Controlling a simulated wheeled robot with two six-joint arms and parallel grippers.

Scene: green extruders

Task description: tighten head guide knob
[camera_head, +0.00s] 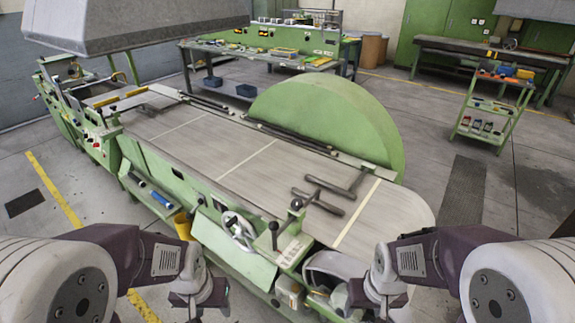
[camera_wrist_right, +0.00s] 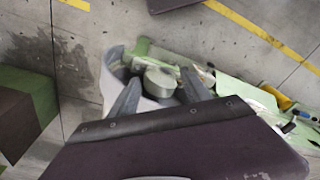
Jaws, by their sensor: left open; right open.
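A green machine (camera_head: 255,243) with a long grey flat bed fills the middle of the head view. A lever with a dark ball knob (camera_head: 273,227) stands at its front edge, and a second dark knob (camera_head: 296,204) sits just behind it. I cannot tell which is the head guide knob. My right gripper (camera_wrist_right: 159,78) is open and empty in the right wrist view. A round pale green part (camera_wrist_right: 161,82) shows between its fingers; contact cannot be told. My left gripper (camera_head: 195,305) hangs at the bottom edge of the head view, left of the knobs, fingertips hardly visible.
A silver handwheel (camera_head: 238,227) and a yellow bin (camera_head: 184,225) are at the machine's front. Dark bars (camera_head: 338,187) lie on the bed. A large green half-disc (camera_head: 335,118) rises behind. A green tool cart (camera_head: 490,112) stands far right.

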